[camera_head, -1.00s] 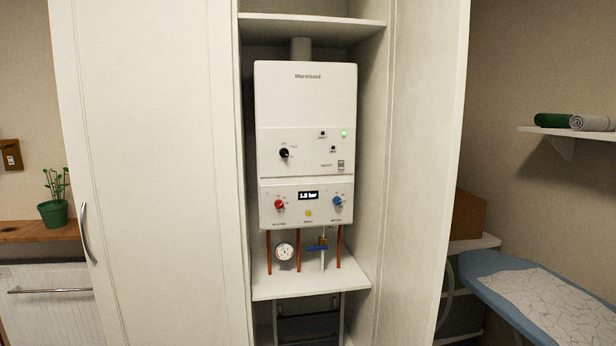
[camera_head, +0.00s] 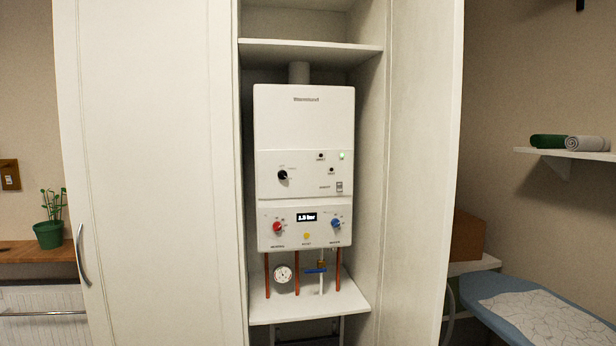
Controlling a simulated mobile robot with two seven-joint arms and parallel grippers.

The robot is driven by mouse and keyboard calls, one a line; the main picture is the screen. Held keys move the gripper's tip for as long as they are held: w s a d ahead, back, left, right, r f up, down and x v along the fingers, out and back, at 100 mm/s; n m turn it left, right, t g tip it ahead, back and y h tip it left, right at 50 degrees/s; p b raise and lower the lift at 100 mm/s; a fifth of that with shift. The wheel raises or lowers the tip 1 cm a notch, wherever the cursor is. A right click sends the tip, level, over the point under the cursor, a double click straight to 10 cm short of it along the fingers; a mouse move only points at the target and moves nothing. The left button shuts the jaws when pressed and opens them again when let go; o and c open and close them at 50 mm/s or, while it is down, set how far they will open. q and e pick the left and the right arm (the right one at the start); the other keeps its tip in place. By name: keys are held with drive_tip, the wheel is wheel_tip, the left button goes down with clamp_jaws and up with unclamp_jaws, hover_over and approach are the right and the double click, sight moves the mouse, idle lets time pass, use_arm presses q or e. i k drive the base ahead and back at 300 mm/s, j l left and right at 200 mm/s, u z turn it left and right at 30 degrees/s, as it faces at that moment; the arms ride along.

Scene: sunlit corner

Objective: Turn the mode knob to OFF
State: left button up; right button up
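A white wall boiler (camera_head: 303,122) hangs in an open cabinet bay, straight ahead in the head view. The black mode knob (camera_head: 283,175) sits on the left of its middle panel. The small print around the knob is too blurred to read surely, and I cannot tell its exact setting. A green light (camera_head: 341,155) is lit at the panel's upper right. Below are a red knob (camera_head: 277,226), a blue knob (camera_head: 336,223), a yellow button (camera_head: 307,236) and a lit display (camera_head: 306,217). Neither of my grippers is in view.
Copper pipes, a round gauge (camera_head: 283,274) and a blue-handled valve (camera_head: 316,270) are under the boiler, above a white shelf (camera_head: 262,313). Tall cabinet doors (camera_head: 150,150) flank the bay. An ironing board (camera_head: 530,310) stands at the right. A potted plant (camera_head: 49,234) is at the left.

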sight(282, 175)
drive_tip(key=i+z, duration=0.5)
drive_tip(key=i, duration=0.2)
drive_tip(key=i+j+z, duration=0.25)
drive_tip(key=i+z, duration=0.25)
drive_tip(key=i, duration=0.15)
